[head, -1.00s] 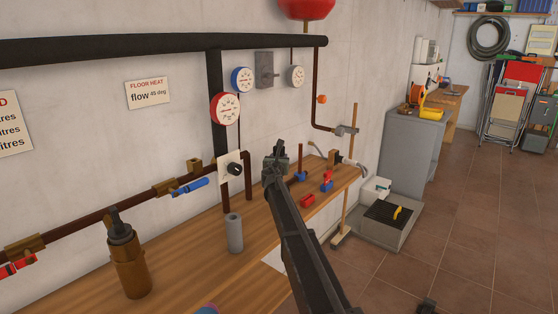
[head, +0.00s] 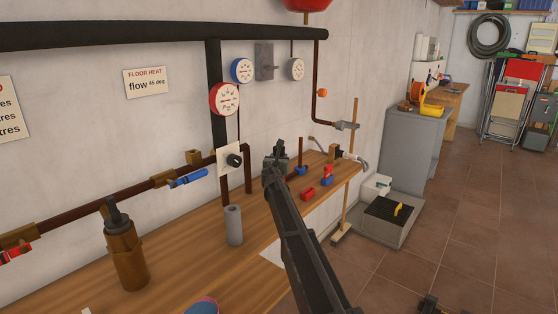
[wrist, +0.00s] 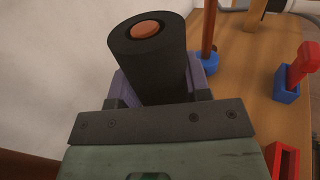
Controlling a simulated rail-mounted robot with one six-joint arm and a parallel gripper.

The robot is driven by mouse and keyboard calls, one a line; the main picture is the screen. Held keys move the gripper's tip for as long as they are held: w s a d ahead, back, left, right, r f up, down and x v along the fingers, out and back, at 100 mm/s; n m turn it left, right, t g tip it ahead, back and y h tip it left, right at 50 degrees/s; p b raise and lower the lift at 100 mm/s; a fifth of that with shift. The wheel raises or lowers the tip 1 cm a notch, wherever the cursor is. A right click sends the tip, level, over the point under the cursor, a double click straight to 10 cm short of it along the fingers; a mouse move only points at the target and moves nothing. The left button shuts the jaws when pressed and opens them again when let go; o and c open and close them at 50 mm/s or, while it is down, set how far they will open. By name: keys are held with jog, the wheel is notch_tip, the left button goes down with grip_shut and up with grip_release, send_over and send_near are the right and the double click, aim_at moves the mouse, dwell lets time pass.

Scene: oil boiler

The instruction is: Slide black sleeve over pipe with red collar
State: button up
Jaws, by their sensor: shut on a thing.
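My gripper (head: 279,162) is shut on the black sleeve (wrist: 165,68), above the back of the workbench. In the wrist view the sleeve stands up from between the jaws, and a round copper-coloured end (wrist: 146,30) shows inside its top opening, with a dark gap around it. The sleeve is small and dark in the head view (head: 280,146). I see no red collar below the sleeve; my gripper hides that area. A separate copper pipe (wrist: 210,30) with a blue collar (wrist: 208,64) stands on the bench to the right, apart from the sleeve.
A red-and-blue tool (head: 327,174) and a red block (head: 308,193) lie right of my arm. A grey sleeve (head: 233,225) and a brown torch-like bottle (head: 125,256) stand left on the bench (head: 190,270). Wall pipes and gauges are behind.

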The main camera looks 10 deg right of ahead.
jog(key=shift+f+b, duration=1.1)
jog(key=shift+f, duration=0.1)
jog(key=o, duration=1)
jog(key=v, duration=1)
jog(key=shift+s+a, duration=0.15)
jog(key=shift+s, duration=0.2)
jog(key=shift+s, duration=0.1)
